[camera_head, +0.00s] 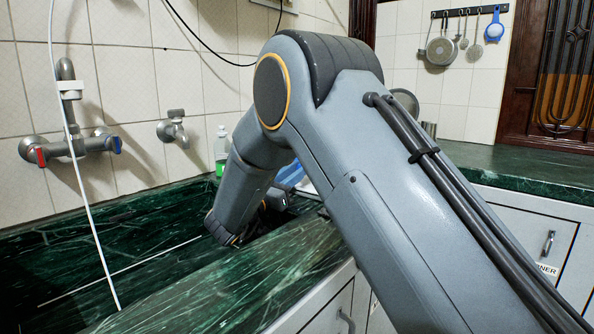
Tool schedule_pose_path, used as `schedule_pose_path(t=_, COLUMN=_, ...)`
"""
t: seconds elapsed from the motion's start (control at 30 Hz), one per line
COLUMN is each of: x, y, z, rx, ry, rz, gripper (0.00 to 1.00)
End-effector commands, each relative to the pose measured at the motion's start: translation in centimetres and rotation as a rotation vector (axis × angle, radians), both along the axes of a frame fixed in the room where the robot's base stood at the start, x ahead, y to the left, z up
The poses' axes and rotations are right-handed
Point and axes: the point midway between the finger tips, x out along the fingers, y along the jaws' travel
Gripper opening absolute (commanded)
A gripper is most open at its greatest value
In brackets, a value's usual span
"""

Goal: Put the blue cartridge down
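My arm reaches forward and bends down into the dark green sink (60,240). My gripper is hidden behind the wrist and forearm, so I cannot see its fingers or whether it holds anything. A blue and white thing (290,175) shows just right of the forearm, partly covered by my arm. I cannot tell whether it is the blue cartridge. No other thing that could be the cartridge is clearly seen.
A tap with red and blue knobs (70,147) and a smaller tap (174,130) stick out from the tiled wall. A white tube (80,185) hangs at the left. A green-and-white bottle (221,150) stands behind my arm. The right counter (520,165) looks mostly clear.

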Motion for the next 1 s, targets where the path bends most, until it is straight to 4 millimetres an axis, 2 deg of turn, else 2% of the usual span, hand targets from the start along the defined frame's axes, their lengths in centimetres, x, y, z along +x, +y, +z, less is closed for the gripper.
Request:
schedule_pose_path(t=0.4, x=0.0, y=0.0, z=-0.8, rx=0.000, ry=-0.002, rz=-0.001, gripper=0.00)
schedule_pose_path(t=0.43, x=0.0, y=0.0, z=-0.9, rx=0.000, ry=0.000, rz=0.000, gripper=0.28)
schedule_pose_path(t=0.5, x=0.0, y=0.0, z=-0.9, rx=0.000, ry=0.000, rz=0.000, gripper=0.40)
schedule_pose_path(t=0.53, x=0.0, y=0.0, z=-0.9, rx=0.000, ry=0.000, rz=0.000, gripper=0.41)
schedule_pose_path(t=0.83, x=0.0, y=0.0, z=-0.8, rx=0.000, ry=0.000, rz=0.000, gripper=0.41)
schedule_pose_path(t=1.0, x=-0.3, y=0.3, z=0.4, rx=0.000, ry=0.001, rz=0.002, gripper=0.41)
